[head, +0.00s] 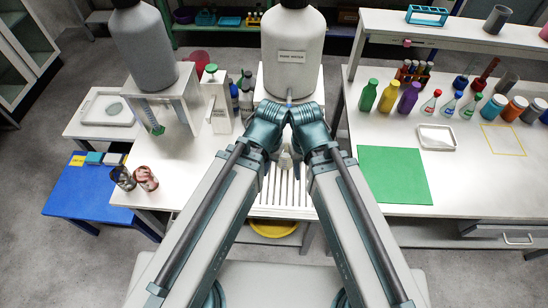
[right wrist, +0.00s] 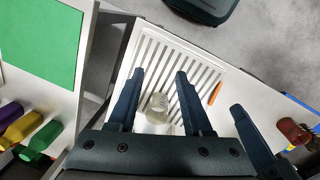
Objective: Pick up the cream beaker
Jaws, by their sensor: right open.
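A small pale, glassy beaker, taken as the cream beaker (right wrist: 157,103), stands on the white slatted drain rack (right wrist: 150,50). In the head view the beaker (head: 285,161) shows only as a small shape between my forearms. My right gripper (right wrist: 160,74) is open, with one finger on each side of the beaker in the right wrist view. I cannot tell whether either finger touches it. Part of what looks like my left gripper shows at the right of that view as one dark finger. Its jaws are mostly hidden by the arms in the head view.
A large white water carboy (head: 292,50) stands behind my wrists. A green mat (head: 393,175) and several coloured bottles are on the right bench. A yellow bowl (head: 273,229) sits below the rack.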

